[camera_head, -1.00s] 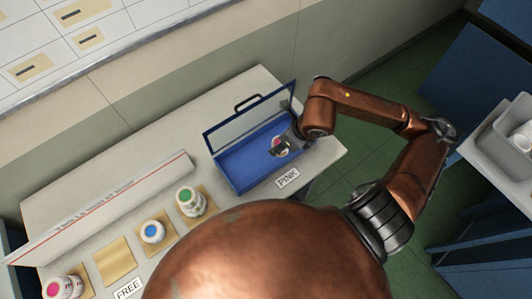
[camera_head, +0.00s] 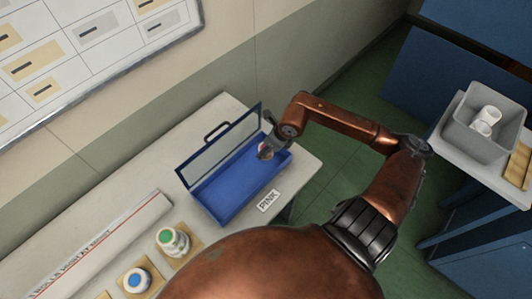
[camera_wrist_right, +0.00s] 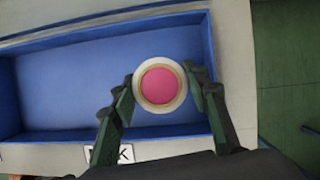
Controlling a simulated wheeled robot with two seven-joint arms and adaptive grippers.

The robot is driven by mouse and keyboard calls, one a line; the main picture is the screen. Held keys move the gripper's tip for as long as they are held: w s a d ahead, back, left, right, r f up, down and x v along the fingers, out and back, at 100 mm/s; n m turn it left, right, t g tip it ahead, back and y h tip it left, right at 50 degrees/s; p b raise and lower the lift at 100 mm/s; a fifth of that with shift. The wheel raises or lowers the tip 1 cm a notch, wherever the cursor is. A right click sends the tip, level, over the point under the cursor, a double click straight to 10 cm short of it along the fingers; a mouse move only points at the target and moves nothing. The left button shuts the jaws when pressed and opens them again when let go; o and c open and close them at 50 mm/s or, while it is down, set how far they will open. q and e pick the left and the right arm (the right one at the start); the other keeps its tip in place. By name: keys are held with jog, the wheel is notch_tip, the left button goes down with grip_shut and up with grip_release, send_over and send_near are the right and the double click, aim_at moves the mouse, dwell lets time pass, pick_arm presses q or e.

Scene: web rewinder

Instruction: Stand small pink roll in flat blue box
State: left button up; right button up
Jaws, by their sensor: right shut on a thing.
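The flat blue box (camera_head: 226,198) stands open on the bench, with its clear, blue-framed lid (camera_head: 215,152) raised at the back. My right gripper (camera_head: 265,151) is over the right end of the box, shut on the small pink roll. In the right wrist view, the roll (camera_wrist_right: 160,85) shows its round pink end and pale rim, upright between the two fingers (camera_wrist_right: 162,92). The blue floor of the box lies behind it. Whether the roll's base touches that floor is hidden. My left gripper is not in view.
A PINK label (camera_head: 268,200) lies at the box's front edge. Green-centred (camera_head: 172,241) and blue-centred (camera_head: 137,280) rolls stand on tan pads to the left. A grey bin (camera_head: 487,125) with white rolls stands far right. The box's left part is empty.

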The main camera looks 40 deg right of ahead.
jog(key=shift+w+d+f, duration=0.1)
jog(key=shift+d+f, duration=0.05)
jog(key=shift+f, duration=0.05)
jog(key=shift+w+d+f, duration=0.1)
jog(key=shift+d+f, duration=0.1)
jog(key=shift+f, duration=1.6)
jog(key=shift+f, duration=0.1)
jog(key=o, duration=0.9)
jog(key=shift+r, duration=0.2)
jog(key=p+v, duration=0.1)
jog(key=v, duration=1)
jog(key=shift+s+r, duration=0.3)
jog(key=shift+r, duration=0.05)
